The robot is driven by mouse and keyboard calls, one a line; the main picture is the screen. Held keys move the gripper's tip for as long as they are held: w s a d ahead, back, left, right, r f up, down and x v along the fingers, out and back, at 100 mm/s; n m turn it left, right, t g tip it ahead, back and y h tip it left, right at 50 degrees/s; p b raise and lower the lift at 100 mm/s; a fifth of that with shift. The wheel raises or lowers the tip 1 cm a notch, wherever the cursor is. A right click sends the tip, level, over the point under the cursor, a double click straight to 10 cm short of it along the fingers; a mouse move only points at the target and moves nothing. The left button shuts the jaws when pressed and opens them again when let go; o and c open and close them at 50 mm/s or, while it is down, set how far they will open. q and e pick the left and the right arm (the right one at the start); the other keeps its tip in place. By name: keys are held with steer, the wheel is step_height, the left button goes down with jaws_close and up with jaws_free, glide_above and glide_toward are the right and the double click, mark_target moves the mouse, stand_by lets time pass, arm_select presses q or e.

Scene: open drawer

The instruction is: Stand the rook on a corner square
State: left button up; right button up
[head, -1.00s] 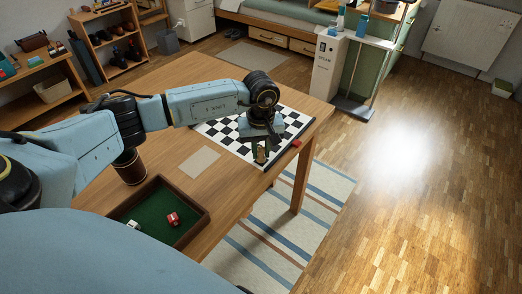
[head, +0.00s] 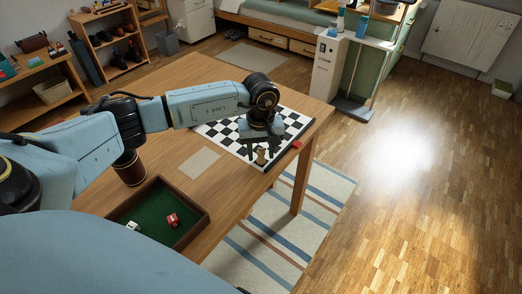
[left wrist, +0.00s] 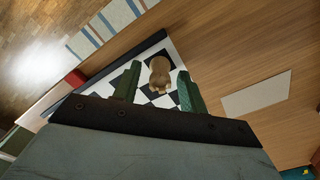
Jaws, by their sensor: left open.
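The chessboard (head: 293,118) lies on the wooden table, partly hidden by my left arm. The light wooden rook (head: 261,157) is upright at the board's near corner. In the left wrist view, the rook (left wrist: 159,75) is seen from above, by a dark square at the board's corner; its base is partly hidden, so I cannot tell whether it is fully inside the square. My left gripper (head: 263,152) is open, low over the board. In the left wrist view, its green fingers (left wrist: 159,70) stand on either side of the rook, with gaps. My right gripper is not in view.
A small red object (head: 296,144) is at the board's right edge. A grey-beige sheet (head: 199,162) lies left of the board. A green-lined tray (head: 206,222) holds a red and a white item. A dark brown cup (head: 130,170) stands under my left arm.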

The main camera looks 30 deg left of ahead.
mark_target(261, 150)
arm_select(q)
step_height(261, 150, up, 12)
steer(key=p, duration=0.1)
steer(key=shift+p, duration=0.35)
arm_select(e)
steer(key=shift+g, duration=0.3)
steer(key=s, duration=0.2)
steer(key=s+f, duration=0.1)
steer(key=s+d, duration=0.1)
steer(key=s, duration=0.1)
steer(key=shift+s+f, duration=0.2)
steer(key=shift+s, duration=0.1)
arm_select(q)
steer(key=shift+r, duration=0.1)
